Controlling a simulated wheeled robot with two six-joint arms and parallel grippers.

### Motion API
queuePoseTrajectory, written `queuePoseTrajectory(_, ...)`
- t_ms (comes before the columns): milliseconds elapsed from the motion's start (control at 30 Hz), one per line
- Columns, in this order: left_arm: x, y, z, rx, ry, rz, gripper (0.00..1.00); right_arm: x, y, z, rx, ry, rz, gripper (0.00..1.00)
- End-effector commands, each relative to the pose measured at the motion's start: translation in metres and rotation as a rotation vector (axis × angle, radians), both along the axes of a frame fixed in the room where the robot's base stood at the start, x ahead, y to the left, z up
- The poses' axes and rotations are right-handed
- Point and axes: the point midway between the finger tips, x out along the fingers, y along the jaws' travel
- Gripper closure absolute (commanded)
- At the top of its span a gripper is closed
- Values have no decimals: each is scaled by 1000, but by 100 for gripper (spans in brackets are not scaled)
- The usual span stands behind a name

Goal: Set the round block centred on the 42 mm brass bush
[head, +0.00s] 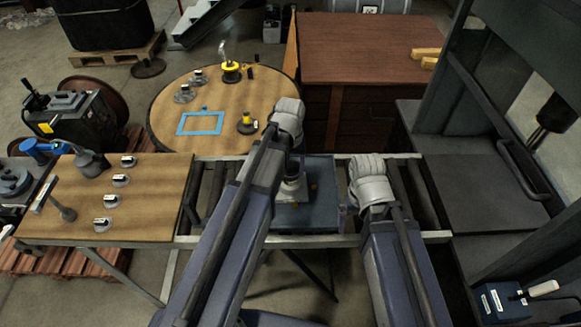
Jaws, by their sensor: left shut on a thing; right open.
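My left gripper (294,178) points down over the dark plate on the roller bench, mostly hidden by its own arm. It is shut on a pale grey round piece (292,194), apparently the round block, of which only a little shows. I cannot tell whether this is the 42 mm bush, or whether block and bush touch. My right gripper (344,213) is open beside the plate's right edge, largely hidden behind its wrist.
The dark plate (315,222) lies on the roller bench. Several small labelled pieces (121,180) stand on the wooden board (152,205) at left. The round table (222,150) behind holds a blue frame (201,123) and a yellow-topped piece (247,121). A dark press (485,190) stands at right.

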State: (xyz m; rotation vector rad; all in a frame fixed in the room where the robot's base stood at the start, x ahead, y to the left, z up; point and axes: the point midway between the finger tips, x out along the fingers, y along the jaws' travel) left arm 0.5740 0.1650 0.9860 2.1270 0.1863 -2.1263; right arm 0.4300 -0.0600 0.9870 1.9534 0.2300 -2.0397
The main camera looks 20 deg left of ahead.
Motion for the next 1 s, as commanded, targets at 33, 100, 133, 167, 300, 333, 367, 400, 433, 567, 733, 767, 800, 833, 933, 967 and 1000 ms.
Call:
queuePoseTrajectory(33, 0, 0, 0, 0, 0, 0, 96, 0, 0, 0, 0, 0, 0, 0)
queuePoseTrajectory(100, 0, 0, 0, 0, 0, 0, 96, 0, 0, 0, 0, 0, 0, 0)
queuePoseTrajectory(133, 0, 0, 0, 0, 0, 0, 96, 0, 0, 0, 0, 0, 0, 0)
queuePoseTrajectory(167, 0, 0, 0, 0, 0, 0, 96, 0, 0, 0, 0, 0, 0, 0)
queuePoseTrajectory(300, 0, 0, 0, 0, 0, 0, 30, 0, 0, 0, 0, 0, 0, 0)
queuePoseTrajectory(333, 0, 0, 0, 0, 0, 0, 27, 0, 0, 0, 0, 0, 0, 0)
queuePoseTrajectory(367, 0, 0, 0, 0, 0, 0, 24, 0, 0, 0, 0, 0, 0, 0)
queuePoseTrajectory(400, 0, 0, 0, 0, 0, 0, 19, 0, 0, 0, 0, 0, 0, 0)
queuePoseTrajectory(433, 0, 0, 0, 0, 0, 0, 16, 0, 0, 0, 0, 0, 0, 0)
queuePoseTrajectory(567, 0, 0, 0, 0, 0, 0, 1, 0, 0, 0, 0, 0, 0, 0)
queuePoseTrajectory(733, 0, 0, 0, 0, 0, 0, 0, 0, 0, 0, 0, 0, 0, 0)
queuePoseTrajectory(767, 0, 0, 0, 0, 0, 0, 0, 0, 0, 0, 0, 0, 0, 0)
queuePoseTrajectory(800, 0, 0, 0, 0, 0, 0, 0, 0, 0, 0, 0, 0, 0, 0)
queuePoseTrajectory(833, 0, 0, 0, 0, 0, 0, 0, 0, 0, -1, 0, 0, 0, 0)
queuePoseTrajectory(933, 0, 0, 0, 0, 0, 0, 0, 0, 0, 0, 0, 0, -1, 0)
queuePoseTrajectory(967, 0, 0, 0, 0, 0, 0, 0, 0, 0, 0, 0, 0, -1, 0)
queuePoseTrajectory(1000, 0, 0, 2, 0, 0, 0, 0, 0, 0, 2, 0, 0, -1, 0)
